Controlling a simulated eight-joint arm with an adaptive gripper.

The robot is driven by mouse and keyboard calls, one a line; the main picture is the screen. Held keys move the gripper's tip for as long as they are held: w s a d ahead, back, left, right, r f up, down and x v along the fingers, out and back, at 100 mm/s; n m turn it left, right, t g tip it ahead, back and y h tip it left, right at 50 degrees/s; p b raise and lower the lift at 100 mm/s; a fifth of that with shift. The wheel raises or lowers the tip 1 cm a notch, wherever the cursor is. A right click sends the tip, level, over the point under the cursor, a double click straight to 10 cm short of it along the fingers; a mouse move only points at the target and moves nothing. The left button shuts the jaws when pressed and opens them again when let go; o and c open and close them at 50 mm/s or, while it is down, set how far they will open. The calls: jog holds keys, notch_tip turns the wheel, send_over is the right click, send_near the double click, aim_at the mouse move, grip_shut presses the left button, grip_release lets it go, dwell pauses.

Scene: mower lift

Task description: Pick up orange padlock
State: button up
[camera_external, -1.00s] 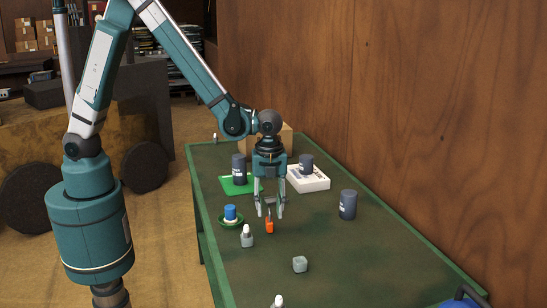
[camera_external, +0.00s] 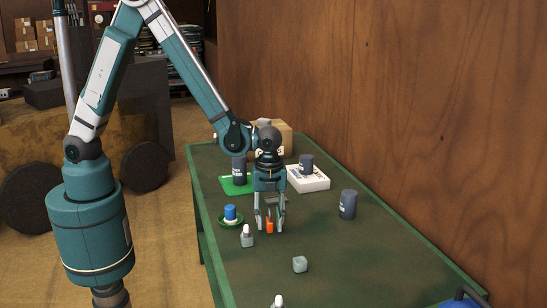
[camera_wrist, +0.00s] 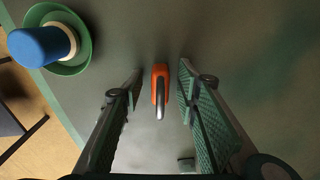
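The orange padlock (camera_external: 269,226) stands on the green table, with its grey shackle pointing up. In the wrist view the padlock (camera_wrist: 160,84) lies between the two finger pads, with a gap on each side. My gripper (camera_external: 269,227) is open and straddles the padlock from above, its fingertips low near the table top. In the wrist view my gripper (camera_wrist: 160,90) holds nothing.
A blue cylinder (camera_external: 230,212) sits on a green dish left of my gripper. A small grey bottle (camera_external: 247,236) stands close by at the left front. A grey block (camera_external: 300,264) lies in front, and a dark can (camera_external: 348,204) stands to the right.

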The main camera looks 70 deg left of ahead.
jog(key=shift+c, duration=0.6)
grip_shut()
jog(key=shift+r+p, duration=0.75)
jog(key=shift+r, duration=4.25)
